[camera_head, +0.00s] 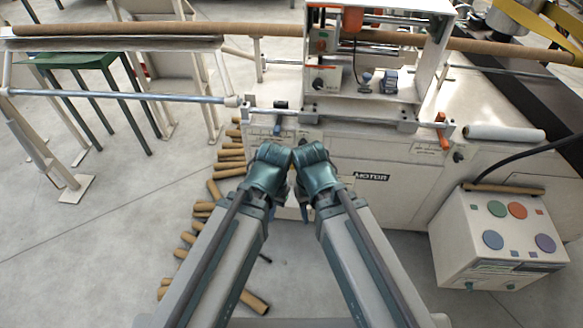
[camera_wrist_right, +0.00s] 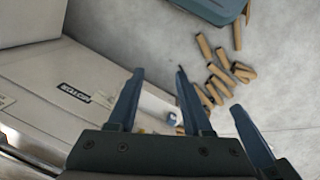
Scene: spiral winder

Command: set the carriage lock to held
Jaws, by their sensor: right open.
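The winder (camera_head: 380,175) is a white machine with a long body and an upright carriage frame (camera_head: 435,60) on top. A small lever with an orange handle (camera_head: 441,128) stands at the right end of the front rail. I cannot tell which part is the carriage lock. My left gripper (camera_head: 267,172) and right gripper (camera_head: 316,172) are close together in front of the machine's left part, apart from both levers. The right wrist view shows the right fingers (camera_wrist_right: 156,78) spread and empty. The left fingers are mostly hidden.
A brown tube (camera_head: 150,29) lies along the back on a stand. A control box (camera_head: 500,235) with coloured buttons is at right. A white roll (camera_head: 503,133) lies on the machine top. Several cardboard tubes (camera_head: 232,152) lie on the floor at left.

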